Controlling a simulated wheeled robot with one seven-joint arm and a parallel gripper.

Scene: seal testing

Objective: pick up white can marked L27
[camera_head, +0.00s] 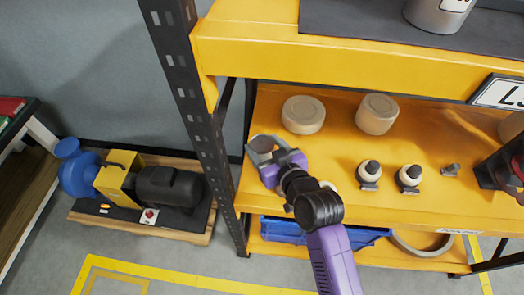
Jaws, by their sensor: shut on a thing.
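My gripper (266,157) is at the left end of the middle yellow shelf, close to the dark upright post. Its jaws are shut around a small round grey-brown thing (262,143), of which mostly the top shows. The jaws hide its side, and no mark on it can be read. A pale grey-white can (437,14) with a small dark print stands on the dark mat of the upper shelf, cut off by the top edge. Its print is too small to read, so I cannot tell which thing is marked L27.
Two beige cylinders (377,114) (303,115) stand right of my gripper on the middle shelf (330,180). The post (190,90) is close left.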

